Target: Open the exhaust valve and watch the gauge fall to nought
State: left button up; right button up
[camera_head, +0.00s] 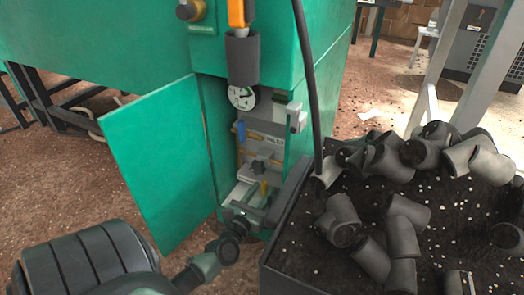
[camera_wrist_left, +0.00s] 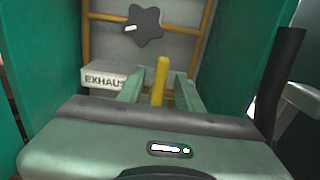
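The green cabinet's door (camera_head: 158,160) stands open. Inside, the exhaust valve's yellow lever (camera_head: 263,188) stands upright, low in the opening; it also shows in the left wrist view (camera_wrist_left: 161,78). The label "EXHAUS…" (camera_wrist_left: 104,80) is left of it, partly hidden by a finger. The round white gauge (camera_head: 242,97) is above, partly covered at the top by a dark cylinder; its reading is too small to tell. My left gripper (camera_wrist_left: 160,92) is open, its fingers on either side of the lever with gaps showing. My right gripper is not in view.
A dark star knob (camera_wrist_left: 145,27) sits behind the lever. A blue handle (camera_head: 241,131) is higher in the cabinet. A black hose (camera_head: 306,70) hangs at the right, beside a bin (camera_head: 285,262) of grey elbow pieces. The open door bounds the left side.

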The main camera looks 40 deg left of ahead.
pick_arm(q)
jog(key=shift+w, duration=0.2)
grip_shut()
